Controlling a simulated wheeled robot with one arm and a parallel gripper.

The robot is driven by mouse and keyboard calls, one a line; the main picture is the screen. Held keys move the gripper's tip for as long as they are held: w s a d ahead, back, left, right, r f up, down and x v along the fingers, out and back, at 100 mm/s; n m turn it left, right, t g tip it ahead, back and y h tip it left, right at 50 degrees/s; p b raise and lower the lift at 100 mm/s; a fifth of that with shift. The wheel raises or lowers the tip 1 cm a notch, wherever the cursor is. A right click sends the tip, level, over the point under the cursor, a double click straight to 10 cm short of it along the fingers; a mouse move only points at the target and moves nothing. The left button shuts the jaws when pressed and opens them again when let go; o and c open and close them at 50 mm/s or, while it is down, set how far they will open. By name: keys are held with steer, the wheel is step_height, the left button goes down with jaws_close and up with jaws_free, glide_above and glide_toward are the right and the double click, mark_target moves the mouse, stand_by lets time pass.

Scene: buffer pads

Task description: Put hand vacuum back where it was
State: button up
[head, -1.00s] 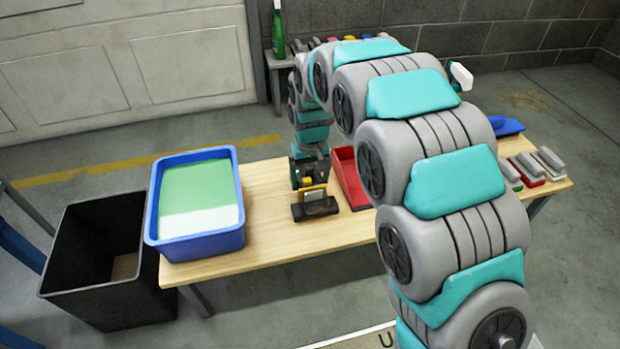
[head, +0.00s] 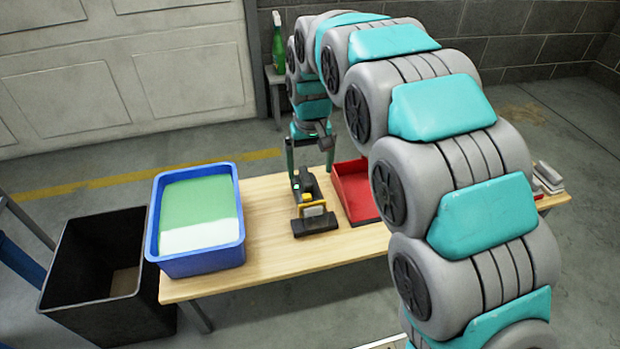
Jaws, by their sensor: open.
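The hand vacuum (head: 312,212), black with a yellow part, stands on the wooden table between the blue tub and the red tray. My gripper (head: 312,172) is right above and behind it, pointing down, with its fingers apart on either side of the vacuum's rear end. The gripper is open. I cannot tell whether the fingers touch the vacuum.
The blue tub (head: 240,240) with green and white contents stands at the table's left end. The red tray (head: 352,180) is just right of the vacuum. A black bin (head: 70,290) stands on the floor at left. A green bottle (head: 279,45) is on a stand behind. My arm hides much of the table's right side.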

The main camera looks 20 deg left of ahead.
steer(key=shift+r, duration=0.85)
steer(key=s+d+r+m, duration=0.1)
steer(key=s+d, duration=0.3)
steer(key=d, duration=0.3)
steer(key=s+d+r+m+g, duration=0.1)
steer(key=s+d+r, duration=0.1)
steer(key=s+d, duration=0.35)
steer(key=s+d+r+m, duration=0.1)
steer(key=s+d, duration=0.1)
steer(key=d, duration=0.7)
steer(key=s+d+f+m, duration=0.1)
steer(key=s+d, duration=0.2)
steer(key=s, duration=0.4)
steer(key=s+d+f+m, duration=0.1)
steer(key=s+d, duration=0.3)
steer(key=s, duration=0.3)
steer(key=s+d+f+m+g, duration=0.1)
steer(key=s+d, duration=0.3)
steer(key=s, duration=0.4)
steer(key=shift+f, duration=0.15)
